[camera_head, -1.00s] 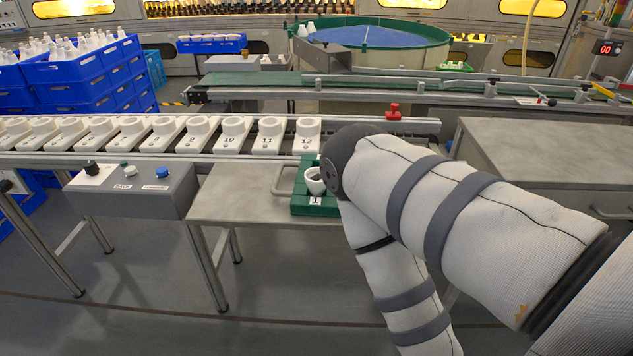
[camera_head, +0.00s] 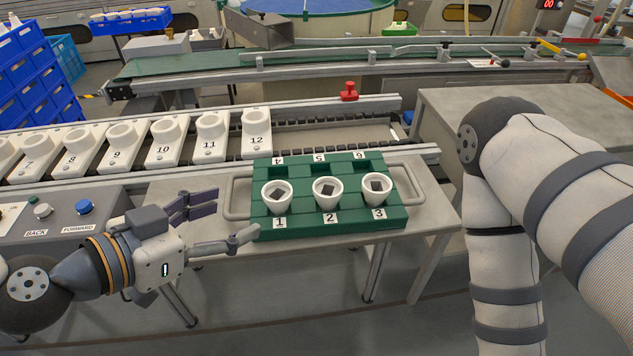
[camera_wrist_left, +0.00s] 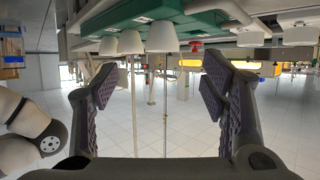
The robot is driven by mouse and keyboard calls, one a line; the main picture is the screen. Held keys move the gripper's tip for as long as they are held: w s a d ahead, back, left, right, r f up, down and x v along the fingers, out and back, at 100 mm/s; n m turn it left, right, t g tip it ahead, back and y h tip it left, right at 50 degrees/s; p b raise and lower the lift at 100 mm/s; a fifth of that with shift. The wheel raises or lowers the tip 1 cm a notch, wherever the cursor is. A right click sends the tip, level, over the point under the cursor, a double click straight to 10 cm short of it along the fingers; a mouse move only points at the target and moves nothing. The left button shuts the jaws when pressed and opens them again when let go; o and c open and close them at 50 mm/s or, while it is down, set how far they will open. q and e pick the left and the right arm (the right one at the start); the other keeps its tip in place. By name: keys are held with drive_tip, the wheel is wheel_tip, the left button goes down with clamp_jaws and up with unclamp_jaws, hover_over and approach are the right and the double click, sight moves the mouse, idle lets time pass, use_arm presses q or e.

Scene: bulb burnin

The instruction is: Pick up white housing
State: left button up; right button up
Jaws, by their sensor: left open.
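White cup-shaped housings sit in the front row of a green tray (camera_head: 398,218): one in slot 1 (camera_head: 270,199), one in slot 2 (camera_head: 320,200) and one in slot 3 (camera_head: 370,197). A dark square shows inside each. My left gripper (camera_head: 236,214) is open and empty, just left of the tray's front left corner, its fingers pointing toward the tray. In the left wrist view, the open fingers (camera_wrist_left: 158,88) have nothing between them, and white housings (camera_wrist_left: 162,37) hang upside down in the picture beyond them. My right arm shows, but its gripper is out of view.
The tray has handles and lies on a grey table (camera_head: 432,205). Behind it runs a conveyor with numbered white holders (camera_head: 257,136) and a red knob (camera_head: 349,92). A button panel (camera_head: 62,212) stands at left. My right arm fills the right side.

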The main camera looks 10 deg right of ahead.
sight(283, 191)
use_arm(q)
drive_tip(key=b+x, duration=0.1)
drive_tip(key=x, duration=0.4)
drive_tip(key=shift+s+d+f, duration=0.15)
drive_tip(key=shift+d+f, duration=0.05)
drive_tip(key=shift+f, duration=0.05)
drive_tip(key=x, duration=0.4)
drive_tip(key=r+x, duration=0.1)
drive_tip(key=x, duration=0.1)
drive_tip(key=shift+w+f+b, duration=0.15)
drive_tip(key=shift+w+b, duration=0.2)
drive_tip(key=shift+w, duration=0.25)
drive_tip(key=shift+c, duration=0.2)
use_arm(e)
drive_tip(key=s+f, duration=0.2)
drive_tip(key=shift+s+f+g, duration=0.1)
drive_tip(key=shift+s+g, duration=0.25)
drive_tip(key=shift+g, duration=0.05)
use_arm(q)
drive_tip(key=c, duration=1)
